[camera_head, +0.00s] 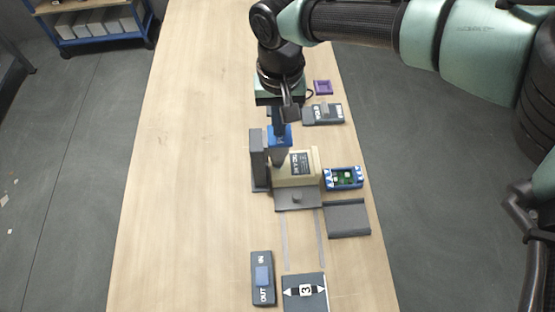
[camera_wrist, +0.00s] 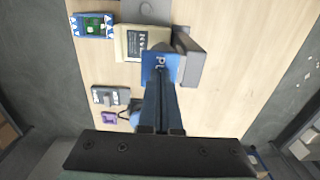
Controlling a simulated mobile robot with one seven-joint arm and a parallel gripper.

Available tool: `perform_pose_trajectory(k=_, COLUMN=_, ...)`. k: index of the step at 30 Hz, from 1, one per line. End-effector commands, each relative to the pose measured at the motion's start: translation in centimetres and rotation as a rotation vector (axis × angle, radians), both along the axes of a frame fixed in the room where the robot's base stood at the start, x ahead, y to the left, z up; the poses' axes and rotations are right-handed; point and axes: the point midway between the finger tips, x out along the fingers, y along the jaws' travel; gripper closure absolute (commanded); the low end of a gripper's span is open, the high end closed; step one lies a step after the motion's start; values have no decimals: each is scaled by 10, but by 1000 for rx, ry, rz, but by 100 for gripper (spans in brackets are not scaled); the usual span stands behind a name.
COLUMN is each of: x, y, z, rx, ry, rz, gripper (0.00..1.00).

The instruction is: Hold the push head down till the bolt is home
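The blue push head (camera_head: 284,143), with white lettering, is on the front of a dark grey upright post (camera_head: 258,160). It also shows in the wrist view (camera_wrist: 172,68), partly covered by my fingers. My gripper (camera_head: 278,132) points down at the push head from above. In the wrist view its two fingers (camera_wrist: 159,78) lie close together, with nothing seen between them, and their tips overlap the blue face. I cannot tell whether they touch or press it. The bolt cannot be made out.
A beige labelled block (camera_head: 300,168) stands right of the push head, with a grey plate (camera_head: 290,205) in front. Nearby are a blue tray with a green board (camera_head: 343,178), a grey device (camera_head: 322,115), a purple tray (camera_head: 323,87) and an IN/OUT switch (camera_head: 262,280). The left tabletop is clear.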

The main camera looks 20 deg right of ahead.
Motion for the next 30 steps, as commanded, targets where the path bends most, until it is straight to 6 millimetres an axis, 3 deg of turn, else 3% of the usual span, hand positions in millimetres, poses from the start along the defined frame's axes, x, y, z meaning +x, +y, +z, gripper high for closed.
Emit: perform_pose_trajectory(k=30, x=0, y=1, z=-17, rx=2, ry=1, rz=0, gripper=100)
